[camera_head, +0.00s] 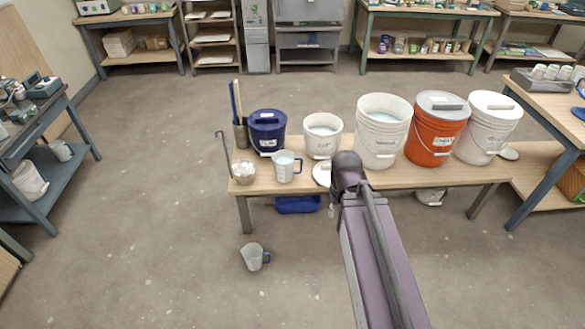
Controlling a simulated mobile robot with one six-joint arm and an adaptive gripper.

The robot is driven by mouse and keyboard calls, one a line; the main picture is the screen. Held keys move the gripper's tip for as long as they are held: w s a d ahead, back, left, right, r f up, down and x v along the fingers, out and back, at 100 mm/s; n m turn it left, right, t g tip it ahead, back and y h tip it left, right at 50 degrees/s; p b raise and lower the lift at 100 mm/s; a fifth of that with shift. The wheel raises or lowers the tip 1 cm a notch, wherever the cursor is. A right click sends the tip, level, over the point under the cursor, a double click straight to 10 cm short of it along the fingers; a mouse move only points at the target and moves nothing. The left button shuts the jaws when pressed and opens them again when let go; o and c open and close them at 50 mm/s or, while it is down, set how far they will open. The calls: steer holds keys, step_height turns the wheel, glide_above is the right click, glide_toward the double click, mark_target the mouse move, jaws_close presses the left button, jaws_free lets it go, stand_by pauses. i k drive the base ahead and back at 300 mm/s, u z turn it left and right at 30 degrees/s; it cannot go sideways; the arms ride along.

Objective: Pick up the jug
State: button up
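A clear, pale measuring jug with a handle (284,168) stands upright near the front edge of the low wooden bench (425,175), toward its left end. A second grey-white jug with a dark blue handle (253,257) is on the floor in front of the bench. It looks slightly tilted. My purple arm reaches up from the bottom of the picture, and its dark joint covers part of the bench right of the bench jug. I cannot make out my gripper's fingers. Neither jug appears to be held.
Large white (381,130) and orange (434,129) buckets stand rightward. A blue tray (297,204) is under the bench. Floor around the lower jug is clear.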

mark_target(283, 161)
steer(key=u, duration=0.35)
steer(key=i, duration=1)
steer(key=z, duration=0.35)
